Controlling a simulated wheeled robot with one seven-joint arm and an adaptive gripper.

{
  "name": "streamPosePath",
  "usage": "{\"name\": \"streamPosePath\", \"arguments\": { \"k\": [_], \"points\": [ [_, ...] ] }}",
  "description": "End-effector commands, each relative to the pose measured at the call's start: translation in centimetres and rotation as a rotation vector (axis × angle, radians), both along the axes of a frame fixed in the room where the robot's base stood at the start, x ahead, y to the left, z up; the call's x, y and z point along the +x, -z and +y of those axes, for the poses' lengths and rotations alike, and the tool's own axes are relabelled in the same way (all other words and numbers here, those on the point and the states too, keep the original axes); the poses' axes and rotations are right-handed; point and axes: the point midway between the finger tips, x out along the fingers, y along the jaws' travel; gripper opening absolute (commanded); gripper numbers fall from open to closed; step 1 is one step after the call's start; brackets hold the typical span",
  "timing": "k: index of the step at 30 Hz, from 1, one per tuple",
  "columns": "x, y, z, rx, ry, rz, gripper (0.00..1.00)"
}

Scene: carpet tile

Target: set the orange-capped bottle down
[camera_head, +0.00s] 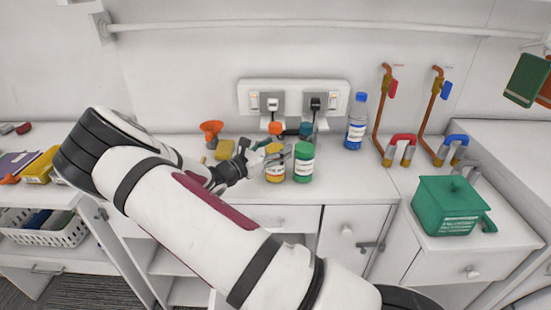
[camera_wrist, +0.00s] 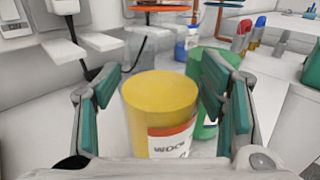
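An orange cap (camera_head: 275,128) shows behind the yellow jar in the head view; it also shows, cut off, at the top of the wrist view (camera_wrist: 160,5). The body beneath it seems clear and upright, mostly hidden by my gripper and the jar. My gripper (camera_head: 279,154) is in front of it at the counter's back. In the wrist view my gripper (camera_wrist: 160,88) has its fingers spread, with the yellow jar (camera_wrist: 158,105) between and beyond them. Gaps show beside the jar, and nothing is gripped. The jar also shows in the head view (camera_head: 275,173).
A green jar (camera_head: 303,164) stands right beside the yellow one, with a teal cap (camera_head: 306,130) behind. A blue-capped bottle (camera_head: 356,125) stands farther right. An orange funnel-like item (camera_head: 211,130) and yellow block (camera_head: 224,150) are left. Counter (camera_head: 350,183) is clear in front.

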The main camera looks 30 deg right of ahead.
Motion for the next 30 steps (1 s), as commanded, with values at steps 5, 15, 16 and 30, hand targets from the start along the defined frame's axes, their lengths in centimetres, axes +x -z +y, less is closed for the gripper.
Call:
{"name": "streamPosePath", "arguments": {
  "k": [5, 15, 16, 30],
  "points": [
    [0.0, 0.0, 0.0, 0.0, 0.0, 0.0, 0.15],
    [0.0, -0.3, 0.0, -0.002, 0.001, -0.002, 0.01],
    [0.0, -0.4, 0.0, -0.002, 0.0, -0.002, 0.01],
    [-2.3, -3.9, 0.9, -0.001, -0.001, 0.002, 0.01]
  ]
}}
